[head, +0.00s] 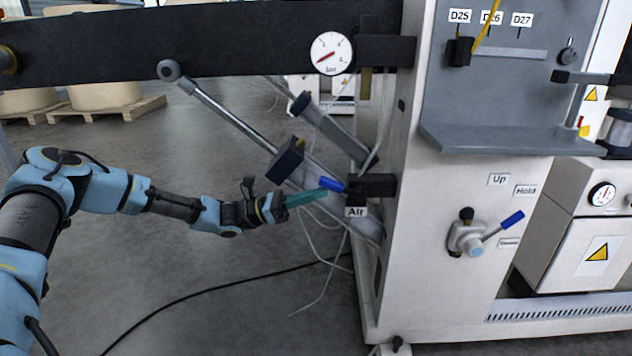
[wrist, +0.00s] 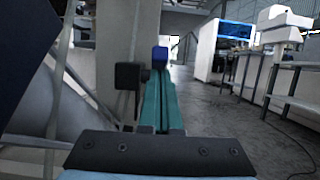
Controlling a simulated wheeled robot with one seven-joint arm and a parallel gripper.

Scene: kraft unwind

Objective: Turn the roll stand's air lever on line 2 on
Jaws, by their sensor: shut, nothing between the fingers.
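The air lever (head: 332,184) has a short blue handle that points left from a dark valve at the roll stand's side, just above the "Air" label (head: 356,211). In the wrist view the blue handle end (wrist: 160,55) shows just beyond my fingertips, beside the black valve (wrist: 130,76). My gripper (head: 324,192) has teal fingers, shut and empty, with the tips close under the blue handle. I cannot tell whether they touch it. The round gauge (head: 332,53) above has a red needle pointing to the lower left.
A second blue-handled lever (head: 510,220) sits on the white cabinet front, near "Up" and "Hold" labels. A dark beam (head: 200,45) crosses above my arm. Slanted cylinders (head: 235,115) and loose hoses lie behind my gripper.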

